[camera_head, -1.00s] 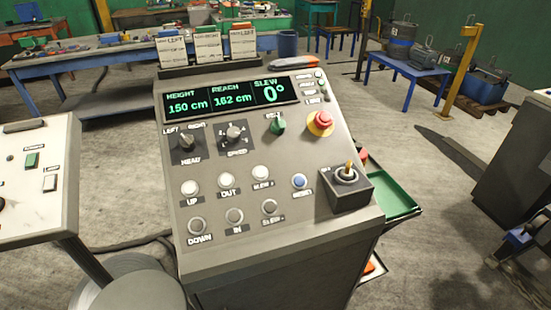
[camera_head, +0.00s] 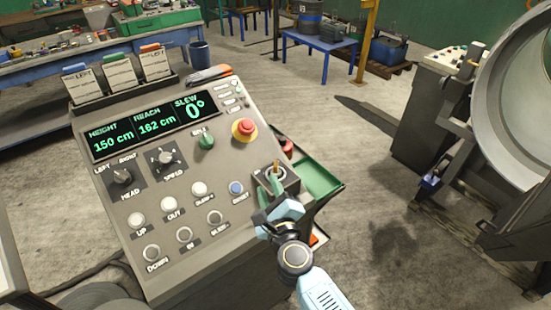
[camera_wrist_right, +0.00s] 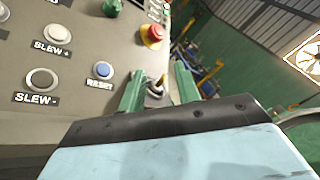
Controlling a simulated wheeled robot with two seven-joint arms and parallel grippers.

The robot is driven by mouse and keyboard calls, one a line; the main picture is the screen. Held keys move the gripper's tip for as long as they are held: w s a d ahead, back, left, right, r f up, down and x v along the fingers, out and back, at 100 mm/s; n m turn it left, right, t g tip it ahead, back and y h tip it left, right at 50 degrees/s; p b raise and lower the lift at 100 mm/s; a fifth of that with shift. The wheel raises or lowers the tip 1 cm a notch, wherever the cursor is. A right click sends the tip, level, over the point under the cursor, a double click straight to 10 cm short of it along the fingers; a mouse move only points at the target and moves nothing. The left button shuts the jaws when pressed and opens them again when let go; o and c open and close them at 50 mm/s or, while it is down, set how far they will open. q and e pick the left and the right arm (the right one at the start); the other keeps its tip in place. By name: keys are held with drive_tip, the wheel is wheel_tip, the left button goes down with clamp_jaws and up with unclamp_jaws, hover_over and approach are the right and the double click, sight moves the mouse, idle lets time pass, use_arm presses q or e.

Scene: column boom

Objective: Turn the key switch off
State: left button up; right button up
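The key switch (camera_head: 277,171) is a dark box with a round metal collar and a brass-coloured key standing up from it, at the right lower corner of the sloping control panel. It also shows in the right wrist view (camera_wrist_right: 157,84). My right gripper (camera_head: 272,193) is at the near side of the switch and hides part of its box. In the right wrist view its two green fingers (camera_wrist_right: 159,80) are apart, with the key seen between them. No contact with the key can be made out. My left gripper is out of view.
The panel (camera_head: 130,195) carries a display (camera_head: 150,125), knobs, several push buttons, a blue reset button (camera_head: 236,188) and a red emergency stop (camera_head: 244,129) close behind the switch. Open floor lies beyond.

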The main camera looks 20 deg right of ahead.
sight(275, 168)
drive_tip(key=w+d+f+m+g+h, duration=0.1)
drive_tip(key=w+f+m, duration=0.1)
drive_tip(key=w+m, duration=0.2)
drive_tip(key=w+d+f+m+g+h, duration=0.1)
drive_tip(key=w+d+m+g, duration=0.1)
drive_tip(key=w+m, duration=0.2)
drive_tip(key=w+d+f+m+g+h, duration=0.2)
drive_tip(key=w+m, duration=0.2)
drive_tip(key=m, duration=0.1)
drive_tip(key=shift+f+m, duration=0.3)
drive_tip(key=shift+f, duration=0.05)
drive_tip(key=shift+b+x, duration=0.3)
drive_tip(key=shift+x, duration=0.6)
clamp_jaws()
